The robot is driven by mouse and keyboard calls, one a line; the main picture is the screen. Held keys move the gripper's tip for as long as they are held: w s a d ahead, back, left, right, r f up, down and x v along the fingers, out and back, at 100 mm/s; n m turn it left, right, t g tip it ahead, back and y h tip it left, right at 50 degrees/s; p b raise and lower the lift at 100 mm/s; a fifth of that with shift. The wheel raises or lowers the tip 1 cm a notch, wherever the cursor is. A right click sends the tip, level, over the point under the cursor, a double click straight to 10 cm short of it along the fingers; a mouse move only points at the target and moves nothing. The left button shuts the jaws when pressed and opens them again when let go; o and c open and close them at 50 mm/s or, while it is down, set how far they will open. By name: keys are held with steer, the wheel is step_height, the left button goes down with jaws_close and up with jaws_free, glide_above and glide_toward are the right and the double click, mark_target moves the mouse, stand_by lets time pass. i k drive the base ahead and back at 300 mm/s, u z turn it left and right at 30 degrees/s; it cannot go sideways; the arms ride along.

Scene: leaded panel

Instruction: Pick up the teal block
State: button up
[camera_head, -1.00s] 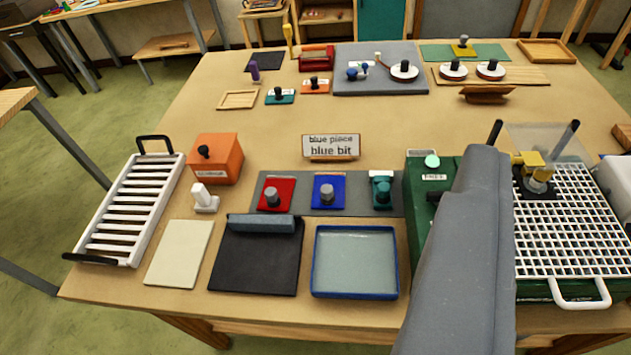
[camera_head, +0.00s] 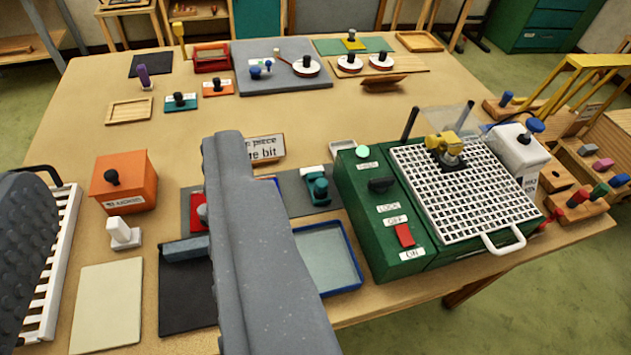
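A teal block (camera_head: 318,187) stands on the right part of a dark grey mat (camera_head: 294,193), just left of the green machine. A second teal piece, flat with a black knob and white label (camera_head: 180,101), lies farther back on the left. My gripper's fingers do not show. A long grey part of my own arm stands across the middle of the view, left of the teal block. It hides the blue piece except for a sliver, and part of the red piece (camera_head: 198,212).
The green machine (camera_head: 379,247) with a white grid stands close right of the teal block. A blue-rimmed tray (camera_head: 343,286) lies in front, partly hidden. A sign (camera_head: 266,148) stands behind. An orange box (camera_head: 124,181) and white rack (camera_head: 62,255) are left.

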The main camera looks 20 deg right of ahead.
mark_target(317, 185)
steer(key=u, duration=0.1)
steer(key=i, duration=1)
steer(key=z, duration=0.1)
